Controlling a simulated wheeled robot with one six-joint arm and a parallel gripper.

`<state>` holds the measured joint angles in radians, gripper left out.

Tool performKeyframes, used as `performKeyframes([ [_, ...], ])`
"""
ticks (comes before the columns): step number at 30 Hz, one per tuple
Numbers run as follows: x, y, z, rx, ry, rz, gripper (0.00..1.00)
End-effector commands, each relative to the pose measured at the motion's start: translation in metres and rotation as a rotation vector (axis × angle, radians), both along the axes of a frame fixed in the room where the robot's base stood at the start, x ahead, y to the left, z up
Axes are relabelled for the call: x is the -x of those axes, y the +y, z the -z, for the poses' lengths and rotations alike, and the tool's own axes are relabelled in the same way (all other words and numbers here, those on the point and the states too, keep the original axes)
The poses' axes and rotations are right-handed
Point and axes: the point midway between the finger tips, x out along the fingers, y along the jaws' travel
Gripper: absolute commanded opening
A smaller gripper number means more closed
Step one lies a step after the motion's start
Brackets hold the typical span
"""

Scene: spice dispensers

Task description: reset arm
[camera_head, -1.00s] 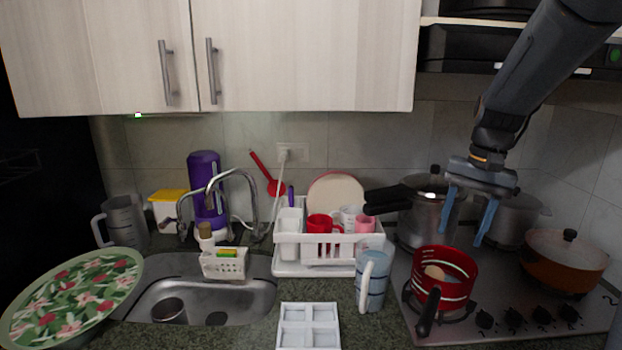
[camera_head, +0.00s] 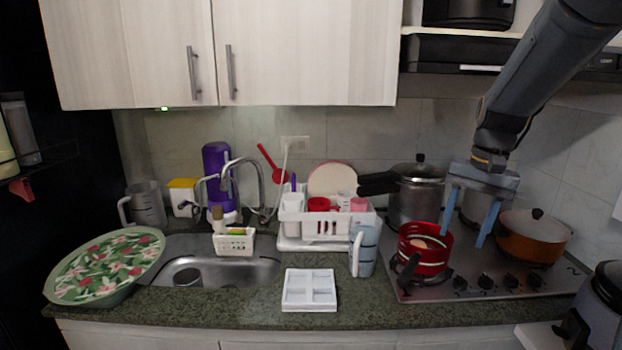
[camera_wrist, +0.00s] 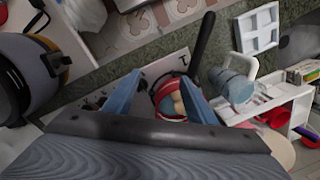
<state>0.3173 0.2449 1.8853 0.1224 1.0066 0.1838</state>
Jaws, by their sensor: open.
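My gripper (camera_head: 463,218) hangs from my arm at the right in the head view, its two blue fingers spread apart and pointing down with nothing between them. It is above the stove (camera_head: 440,285), between the red pot (camera_head: 424,255) and the orange lidded pan (camera_head: 533,238). In the wrist view my gripper (camera_wrist: 163,98) shows both blue fingers apart, with the red pot (camera_wrist: 170,104) visible beyond the gap. The red pot holds a tan round item.
A white four-part tray (camera_head: 309,290), a blue-grey pitcher (camera_head: 364,250) and a white dish rack (camera_head: 318,229) stand left of the stove. A pressure cooker (camera_head: 415,196) is behind. The sink (camera_head: 220,272) and a floral tray (camera_head: 106,266) are farther left. Cabinets (camera_head: 310,55) hang above.

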Motion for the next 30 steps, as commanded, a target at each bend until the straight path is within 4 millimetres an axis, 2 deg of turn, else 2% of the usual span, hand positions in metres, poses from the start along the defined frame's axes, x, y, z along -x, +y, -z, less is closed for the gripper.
performKeyframes([
  [8,0.016,0.027,0.014,0.025,-0.017,-0.077,0.51],
  [14,0.038,0.053,0.03,0.055,-0.042,-0.162,0.51],
  [20,0.073,0.085,0.051,0.092,-0.077,-0.283,0.51],
  [27,0.135,0.128,0.078,0.139,-0.14,-0.479,0.51],
  [30,0.152,0.136,0.085,0.15,-0.158,-0.53,0.51],
])
